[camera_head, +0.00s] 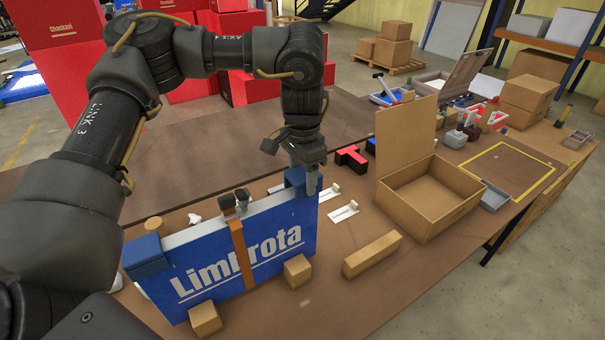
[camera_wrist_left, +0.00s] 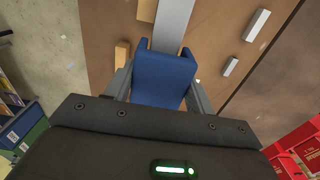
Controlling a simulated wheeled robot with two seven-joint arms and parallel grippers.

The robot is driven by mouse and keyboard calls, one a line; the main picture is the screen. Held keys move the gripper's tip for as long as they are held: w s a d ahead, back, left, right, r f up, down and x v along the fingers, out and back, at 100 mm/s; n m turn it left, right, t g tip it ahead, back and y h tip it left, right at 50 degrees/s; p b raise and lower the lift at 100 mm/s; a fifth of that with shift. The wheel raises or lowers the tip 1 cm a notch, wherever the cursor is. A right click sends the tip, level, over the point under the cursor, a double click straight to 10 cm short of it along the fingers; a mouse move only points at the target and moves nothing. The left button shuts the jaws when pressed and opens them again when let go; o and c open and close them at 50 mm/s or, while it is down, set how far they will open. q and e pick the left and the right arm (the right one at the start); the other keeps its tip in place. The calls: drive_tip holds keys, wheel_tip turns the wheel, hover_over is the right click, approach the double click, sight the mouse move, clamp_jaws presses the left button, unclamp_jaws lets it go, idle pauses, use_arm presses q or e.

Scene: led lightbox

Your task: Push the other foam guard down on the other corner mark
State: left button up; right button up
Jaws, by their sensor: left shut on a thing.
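The blue lightbox panel (camera_head: 220,262) with the white word "Limbrota" stands upright on the table; its pale top edge also shows in the left wrist view (camera_wrist_left: 174,22). One blue foam guard (camera_head: 146,256) sits on its near left top corner. The other blue foam guard (camera_head: 297,183) is at the right top corner, between the fingers of my left gripper (camera_head: 310,176). In the left wrist view this guard (camera_wrist_left: 164,78) fills the space between the two grey fingers, over the panel's end. I cannot tell whether it is fully seated. The corner marks are hidden. My right gripper is not in view.
A brown strap (camera_head: 238,254) wraps the panel. Small cardboard blocks (camera_head: 297,271) stand against its front. A long cardboard block (camera_head: 371,254) and an open cardboard box (camera_head: 428,195) lie to the right.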

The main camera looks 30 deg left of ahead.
sight(303, 173)
use_arm(q)
drive_tip(key=shift+f+b, duration=0.85)
drive_tip(key=shift+f, duration=0.65)
drive_tip(key=o, duration=1.1)
drive_tip(key=shift+r, duration=0.1)
wheel_tip(303, 173, up, 9)
drive_tip(key=shift+r+b, duration=0.15)
drive_tip(key=shift+b, duration=0.6)
drive_tip(key=shift+r, duration=0.7)
